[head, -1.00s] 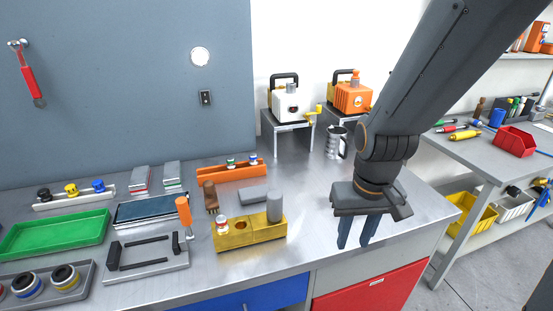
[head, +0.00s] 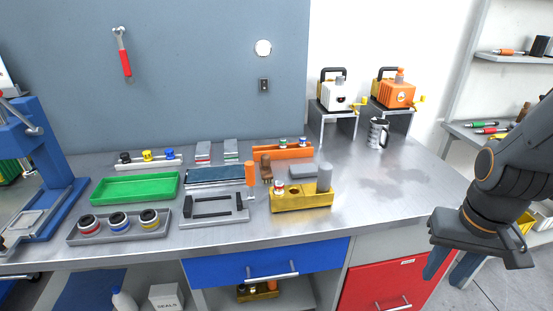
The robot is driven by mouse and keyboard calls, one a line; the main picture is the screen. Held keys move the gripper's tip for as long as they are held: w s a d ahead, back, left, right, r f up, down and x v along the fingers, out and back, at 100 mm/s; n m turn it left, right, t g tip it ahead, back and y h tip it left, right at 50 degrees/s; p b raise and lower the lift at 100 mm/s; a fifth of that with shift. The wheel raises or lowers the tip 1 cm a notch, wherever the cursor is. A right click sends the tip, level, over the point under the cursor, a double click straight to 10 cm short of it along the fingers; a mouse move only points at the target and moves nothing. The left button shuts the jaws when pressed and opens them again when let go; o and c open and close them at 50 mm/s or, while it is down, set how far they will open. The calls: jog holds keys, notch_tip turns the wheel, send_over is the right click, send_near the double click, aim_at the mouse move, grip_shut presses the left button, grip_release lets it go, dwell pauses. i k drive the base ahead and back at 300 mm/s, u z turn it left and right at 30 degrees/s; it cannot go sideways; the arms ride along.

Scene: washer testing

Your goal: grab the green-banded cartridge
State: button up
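A small white cartridge with a green band (head: 283,143) stands in the orange rack (head: 268,154) at the back middle of the steel bench. A similar cartridge with a blue band (head: 303,142) stands to its right in the same rack. A red-banded cartridge (head: 280,188) stands in the yellow block (head: 290,204) in front. My gripper (head: 450,268) is at the lower right, by the bench's right front corner, far from the orange rack. Its two dark blue fingers point down, apart, with nothing seen between them.
A grey cylinder (head: 324,177) rises from the yellow block, and an orange-handled tool (head: 250,174) stands left of it. A brown object (head: 266,168) and a grey block (head: 302,171) lie before the rack. The bench right of the block is clear up to the metal mug (head: 377,133).

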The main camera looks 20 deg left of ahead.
aim_at(282, 141)
jog(key=k, duration=0.15)
jog(key=u, duration=0.85)
